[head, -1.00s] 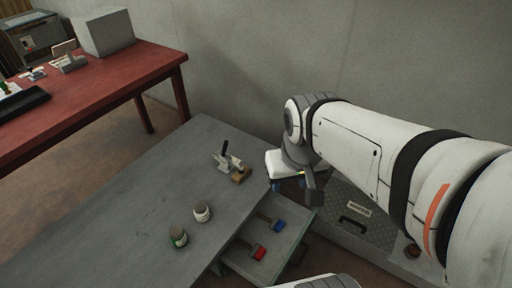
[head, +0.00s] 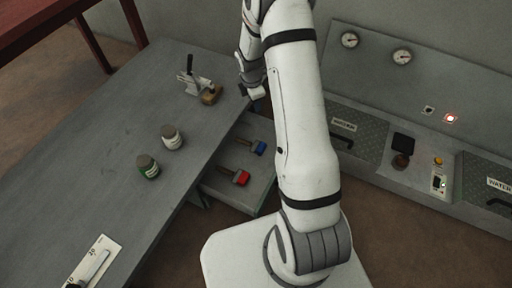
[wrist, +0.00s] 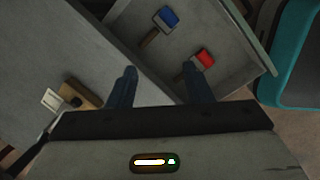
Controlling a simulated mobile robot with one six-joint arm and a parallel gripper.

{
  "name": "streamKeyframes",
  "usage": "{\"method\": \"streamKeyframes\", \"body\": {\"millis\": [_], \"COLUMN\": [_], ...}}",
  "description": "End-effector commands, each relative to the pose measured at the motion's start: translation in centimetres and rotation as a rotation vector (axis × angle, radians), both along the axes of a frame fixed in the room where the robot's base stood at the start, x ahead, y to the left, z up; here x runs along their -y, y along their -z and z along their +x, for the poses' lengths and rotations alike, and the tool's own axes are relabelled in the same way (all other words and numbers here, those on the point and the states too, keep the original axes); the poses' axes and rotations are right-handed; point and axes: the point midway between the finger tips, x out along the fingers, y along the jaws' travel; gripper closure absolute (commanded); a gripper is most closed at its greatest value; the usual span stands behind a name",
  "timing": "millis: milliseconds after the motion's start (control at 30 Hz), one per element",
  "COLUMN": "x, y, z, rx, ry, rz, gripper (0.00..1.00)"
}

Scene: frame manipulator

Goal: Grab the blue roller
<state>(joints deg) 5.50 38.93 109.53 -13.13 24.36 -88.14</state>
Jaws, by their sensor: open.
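The blue roller (head: 260,148) lies in the open drawer (head: 223,200), its wooden handle toward the left. A red roller (head: 241,177) lies nearer in the same drawer. In the wrist view, the blue roller (wrist: 168,18) is near the top, and the red roller (wrist: 204,58) is lower right. My gripper (wrist: 160,84) is open and empty, with its two fingers apart. The red roller is close to the right finger in that picture; the blue roller is farther ahead. In the head view, my arm hides most of the gripper.
A panel with gauges (head: 401,56) stands behind. A teal-edged object (wrist: 272,60) is at the wrist view's right.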

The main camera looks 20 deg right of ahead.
Motion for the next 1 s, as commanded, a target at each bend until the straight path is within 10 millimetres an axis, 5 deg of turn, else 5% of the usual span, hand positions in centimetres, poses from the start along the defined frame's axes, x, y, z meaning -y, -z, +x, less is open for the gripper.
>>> {"method": "streamKeyframes", "body": {"millis": [33,200,400,1000], "x": [0.6,1.8,2.5,3.2], "y": [5.3,16.6,25.3,32.8], "z": [0.5,1.6,1.5,1.5], "rx": [-0.024,-0.07,-0.099,-0.107], "ry": [-0.084,-0.381,-0.617,-0.697], "rz": [-0.009,-0.035,-0.049,-0.053], "gripper": [0.54,0.54,0.54,0.54]}}
